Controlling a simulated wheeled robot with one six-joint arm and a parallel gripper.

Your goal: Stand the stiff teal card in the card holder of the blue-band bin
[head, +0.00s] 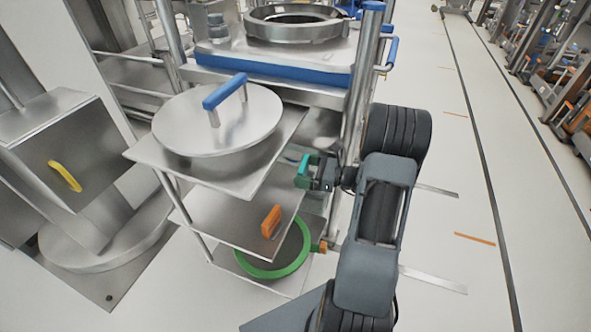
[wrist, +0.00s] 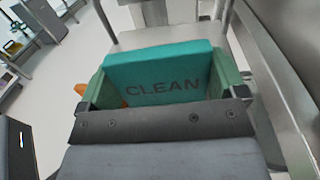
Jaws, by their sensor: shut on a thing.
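The teal card (wrist: 160,75), marked CLEAN, is held between the two green fingers of my gripper (wrist: 165,92) in the wrist view. In the head view my gripper (head: 308,172) is small, beside the right post of the steel rack, and the teal card (head: 303,163) shows only as a small patch at its tip. The blue-band bin (head: 270,68) is at the top of the head view, above and behind the gripper. I cannot make out its card holder.
A round lid (head: 200,125) with a blue handle lies on the rack's upper shelf. A steel box (head: 60,150) with a yellow handle is at left. Floor is clear at right.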

